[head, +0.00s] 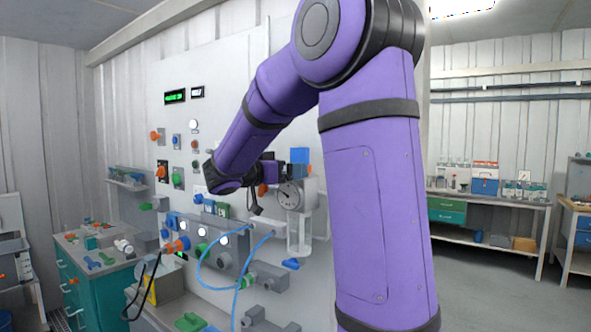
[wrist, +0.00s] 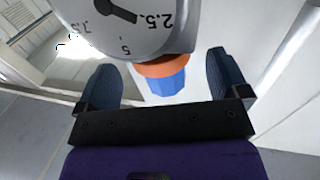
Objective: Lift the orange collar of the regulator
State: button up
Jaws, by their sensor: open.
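The regulator's round white gauge (wrist: 125,25) fills the top of the wrist view, its numerals upside down. The orange collar (wrist: 165,69) sits against the regulator body, with a blue ribbed knob (wrist: 168,85) beyond it. My gripper (wrist: 162,66) is open, one dark finger on each side of the collar and knob, with clear gaps to both. In the head view, the gauge (head: 290,196) is on the panel with the blue knob (head: 300,155) above it. My gripper is beside the knob there, partly hidden by my arm, and only a sliver of the collar (head: 308,169) shows.
A clear cylinder (head: 300,236) hangs below the gauge. Blue hoses (head: 240,275) loop in front of the panel's lower valves and fittings. A teal cabinet (head: 95,280) stands at left. A workbench (head: 490,205) is at the back right, with open floor before it.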

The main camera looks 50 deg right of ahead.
aim_at(292, 162)
jog(key=shift+s+d, duration=0.15)
jog(key=shift+d, duration=0.6)
jog(key=shift+s+d, duration=0.1)
jog(key=shift+d, duration=0.6)
jog(key=c, duration=1.3)
jog(key=shift+o, duration=0.2)
jog(key=shift+r, duration=0.75)
jog(key=o, duration=1.3)
jog(key=shift+c, duration=0.2)
